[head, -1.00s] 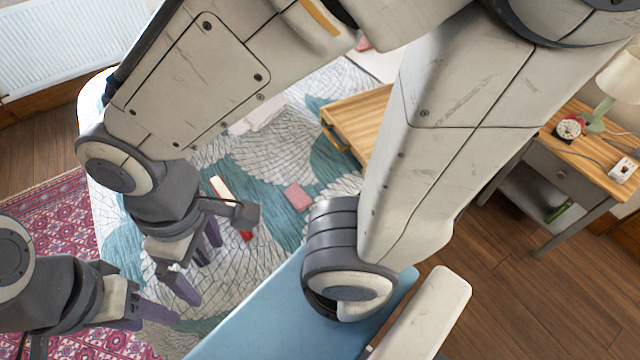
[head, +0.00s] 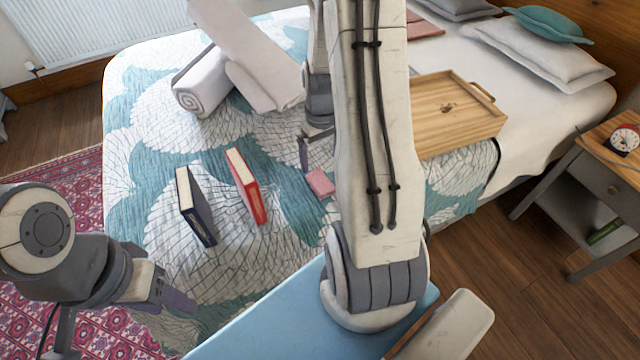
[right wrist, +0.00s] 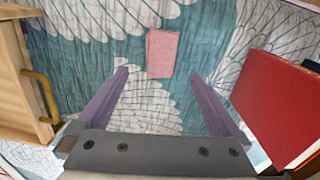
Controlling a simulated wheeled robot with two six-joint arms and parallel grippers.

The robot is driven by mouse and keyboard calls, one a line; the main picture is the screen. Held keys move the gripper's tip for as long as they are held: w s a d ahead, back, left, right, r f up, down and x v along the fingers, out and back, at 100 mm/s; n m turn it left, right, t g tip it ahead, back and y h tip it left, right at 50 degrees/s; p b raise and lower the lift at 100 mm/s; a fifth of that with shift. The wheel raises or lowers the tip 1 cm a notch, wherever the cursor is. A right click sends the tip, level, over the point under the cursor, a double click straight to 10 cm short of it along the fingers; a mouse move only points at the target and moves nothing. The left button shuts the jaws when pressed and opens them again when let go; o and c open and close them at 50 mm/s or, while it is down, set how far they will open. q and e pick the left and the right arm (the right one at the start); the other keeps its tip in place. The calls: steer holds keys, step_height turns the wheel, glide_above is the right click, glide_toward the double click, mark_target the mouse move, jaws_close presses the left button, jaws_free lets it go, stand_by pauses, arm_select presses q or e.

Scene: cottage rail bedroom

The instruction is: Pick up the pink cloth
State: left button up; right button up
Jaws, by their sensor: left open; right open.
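A small pink cloth (head: 320,183) lies flat on the patterned bedspread, right of the red book; it also shows in the right wrist view (right wrist: 162,53), ahead of the fingertips and roughly centred between them. My right gripper (head: 317,146) is open and empty above the bed beside the cloth, partly hidden by my arm. Its two purple fingers show spread apart in the right wrist view (right wrist: 158,75). My left gripper (head: 170,298) is open and empty at the lower left, near the bed's front edge.
A red book (head: 246,186) and a dark blue book (head: 196,207) stand on the bed. A wooden tray (head: 455,110) lies right of the cloth. A pink item (head: 424,27) lies near the pillows. A nightstand (head: 590,185) stands at right.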

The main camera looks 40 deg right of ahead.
mark_target(321, 179)
step_height(321, 179, down, 8)
steer(key=shift+f+b, duration=0.2)
steer(key=shift+b, duration=0.1)
steer(key=c, duration=1.4)
